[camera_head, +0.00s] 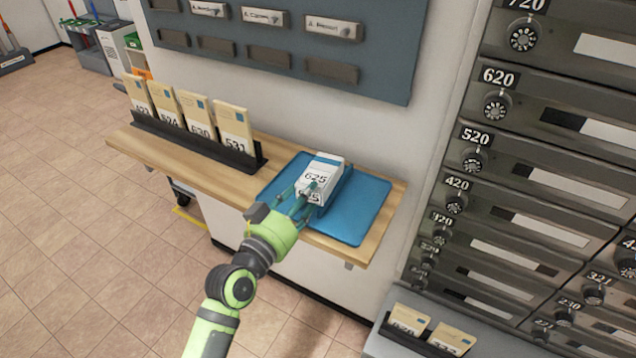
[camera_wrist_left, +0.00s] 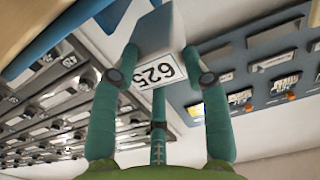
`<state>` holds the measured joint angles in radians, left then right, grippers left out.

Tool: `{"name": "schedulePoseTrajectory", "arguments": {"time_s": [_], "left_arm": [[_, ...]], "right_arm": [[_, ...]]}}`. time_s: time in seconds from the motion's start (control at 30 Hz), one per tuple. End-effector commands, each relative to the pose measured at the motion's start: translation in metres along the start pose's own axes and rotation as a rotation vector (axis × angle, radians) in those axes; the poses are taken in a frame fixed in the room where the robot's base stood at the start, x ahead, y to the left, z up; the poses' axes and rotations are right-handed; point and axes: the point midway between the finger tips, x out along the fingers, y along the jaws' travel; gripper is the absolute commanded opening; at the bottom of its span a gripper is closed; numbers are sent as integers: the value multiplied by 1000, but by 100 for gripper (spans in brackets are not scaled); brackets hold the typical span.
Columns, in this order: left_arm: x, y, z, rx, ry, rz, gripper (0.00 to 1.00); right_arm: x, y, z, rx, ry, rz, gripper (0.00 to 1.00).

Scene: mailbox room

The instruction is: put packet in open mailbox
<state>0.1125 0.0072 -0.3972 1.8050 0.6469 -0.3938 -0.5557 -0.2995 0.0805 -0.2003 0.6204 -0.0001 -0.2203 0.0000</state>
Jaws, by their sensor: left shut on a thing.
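The packet (camera_head: 318,182) is a small white and blue box with the number 625 on it. It is at the blue tray (camera_head: 364,208) on the wooden shelf; I cannot tell whether it touches the tray. My left gripper (camera_head: 309,194) is shut on the packet, its teal fingers around it. In the left wrist view the packet (camera_wrist_left: 156,55) sits between the fingers, its 625 label upside down. The mailboxes (camera_head: 540,130) are grey numbered doors with dials on the right; I cannot make out an open one. My right gripper is not in view.
A black rack (camera_head: 197,142) with several numbered cards stands on the shelf (camera_head: 180,160) left of the tray. A grey board (camera_head: 290,50) hangs on the wall above. Another card rack (camera_head: 402,342) is at the lower right.

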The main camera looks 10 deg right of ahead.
Motion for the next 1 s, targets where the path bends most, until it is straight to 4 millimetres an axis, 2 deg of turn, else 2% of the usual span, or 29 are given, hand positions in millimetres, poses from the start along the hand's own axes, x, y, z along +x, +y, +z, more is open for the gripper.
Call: {"name": "schedulePoseTrajectory", "arguments": {"time_s": [0.5,0.67,0.77,1.0], "left_arm": [[0,0,-23,1,-1,0,15],[-1,0,-24,2,-1,0,15],[-10,-1,-24,4,-3,-1,15],[-44,0,-24,4,-4,0,15]], "right_arm": [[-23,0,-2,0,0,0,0],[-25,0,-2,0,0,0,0],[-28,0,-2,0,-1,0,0],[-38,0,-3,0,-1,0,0]]}}
